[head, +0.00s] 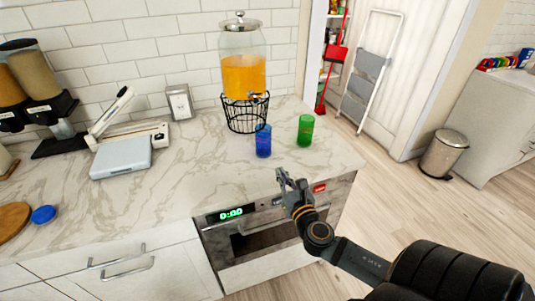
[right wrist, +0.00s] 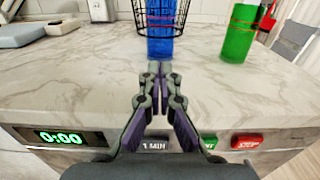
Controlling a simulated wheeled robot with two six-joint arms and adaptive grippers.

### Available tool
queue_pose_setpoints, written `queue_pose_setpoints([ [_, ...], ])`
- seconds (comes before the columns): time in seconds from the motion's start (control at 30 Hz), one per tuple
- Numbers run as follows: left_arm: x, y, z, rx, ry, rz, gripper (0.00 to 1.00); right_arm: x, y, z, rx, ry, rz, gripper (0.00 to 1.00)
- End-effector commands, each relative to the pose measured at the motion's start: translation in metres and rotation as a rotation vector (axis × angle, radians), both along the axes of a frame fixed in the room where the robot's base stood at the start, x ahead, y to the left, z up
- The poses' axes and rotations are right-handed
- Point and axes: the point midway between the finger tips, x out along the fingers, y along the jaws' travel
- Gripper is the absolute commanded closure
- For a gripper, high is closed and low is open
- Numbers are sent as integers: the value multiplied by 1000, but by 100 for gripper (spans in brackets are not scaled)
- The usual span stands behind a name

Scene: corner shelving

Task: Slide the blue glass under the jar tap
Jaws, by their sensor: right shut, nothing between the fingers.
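The blue glass (head: 263,141) stands upright on the marble counter, close in front of the black wire stand (head: 246,113). The stand bears the glass jar (head: 243,72) with orange juice, and the jar's tap (head: 255,97) is at its lower front, above and close to the blue glass. In the right wrist view the blue glass (right wrist: 160,36) is straight ahead, beyond the fingertips, with the wire stand behind it. My right gripper (head: 284,178) is shut and empty at the counter's front edge, apart from the glass. My left gripper is not in view.
A green glass (head: 305,130) stands to the right of the blue one. A napkin holder (head: 180,102), a grey scale (head: 121,157) and cereal dispensers (head: 40,90) are to the left. The counter between my right gripper and the blue glass is clear.

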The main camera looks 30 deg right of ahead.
Motion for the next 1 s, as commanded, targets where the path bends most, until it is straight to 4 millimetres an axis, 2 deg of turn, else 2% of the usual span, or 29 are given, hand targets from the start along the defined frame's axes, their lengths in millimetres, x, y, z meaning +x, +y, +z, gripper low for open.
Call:
queue_pose_setpoints([
  [0.3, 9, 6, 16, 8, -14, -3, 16, 68, -17, 3, 5, -3, -4, 100],
  [0.5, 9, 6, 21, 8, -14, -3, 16, 98, -24, 1, 4, -1, -2, 100],
  [0.7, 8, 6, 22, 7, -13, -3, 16, 109, -26, 0, 4, 0, 0, 100],
  [1.0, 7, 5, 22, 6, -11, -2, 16, 109, -27, -1, 3, 0, 0, 100],
])
